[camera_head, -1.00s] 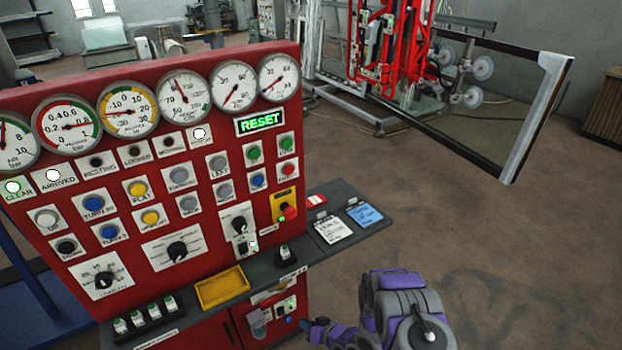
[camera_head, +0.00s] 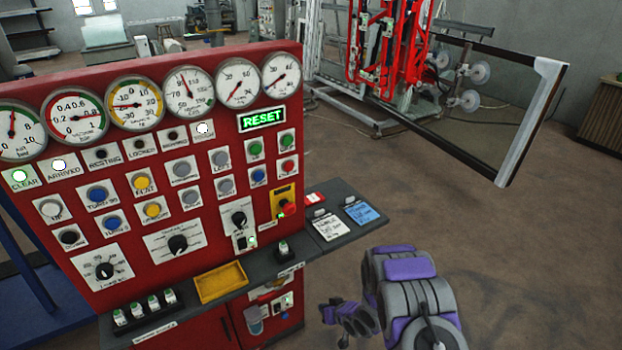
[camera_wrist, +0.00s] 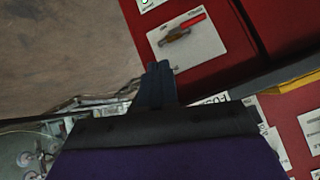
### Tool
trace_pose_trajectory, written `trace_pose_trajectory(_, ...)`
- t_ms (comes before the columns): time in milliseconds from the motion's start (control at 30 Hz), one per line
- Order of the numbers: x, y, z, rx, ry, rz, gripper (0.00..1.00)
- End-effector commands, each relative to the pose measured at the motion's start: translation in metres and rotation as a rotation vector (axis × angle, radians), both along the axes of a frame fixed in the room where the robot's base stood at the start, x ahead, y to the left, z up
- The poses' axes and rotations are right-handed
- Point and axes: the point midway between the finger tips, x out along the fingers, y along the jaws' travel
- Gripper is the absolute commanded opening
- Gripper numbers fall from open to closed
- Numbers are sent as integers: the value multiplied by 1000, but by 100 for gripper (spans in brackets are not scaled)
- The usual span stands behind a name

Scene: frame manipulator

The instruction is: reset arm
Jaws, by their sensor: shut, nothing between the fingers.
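My purple and grey arm is folded low at the right of the head view, in front of the shelf's right end. My gripper (camera_wrist: 160,72) shows in the wrist view with its two dark fingers together and nothing between them. In the head view its end is small and low, right of the cabinet's lower front. The red control panel (camera_head: 215,140) stands to the left with gauges, buttons and knobs. A green lit RESET sign (camera_head: 262,119) is at its upper right. A white plate with a red-handled lever (camera_wrist: 187,40) lies beyond the fingertips in the wrist view.
A grey shelf (camera_head: 335,232) with cards juts from the panel's right side, close to my arm. A yellow tray (camera_head: 221,284) sits on the ledge. A red lifting frame with a glass pane (camera_head: 515,105) stands behind. The floor (camera_head: 545,260) at right is clear.

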Motion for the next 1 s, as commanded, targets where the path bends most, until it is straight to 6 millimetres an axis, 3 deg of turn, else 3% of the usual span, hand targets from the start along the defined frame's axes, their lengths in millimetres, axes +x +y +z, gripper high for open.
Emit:
trace_pose_trajectory(200,16,-52,60,-182,34,-69,0)
trace_pose_trajectory(467,4,-103,137,-363,117,-170,0)
trace_pose_trajectory(767,-46,-141,226,-494,246,-285,0)
trace_pose_trajectory(1000,-111,-156,288,-539,372,-357,0)
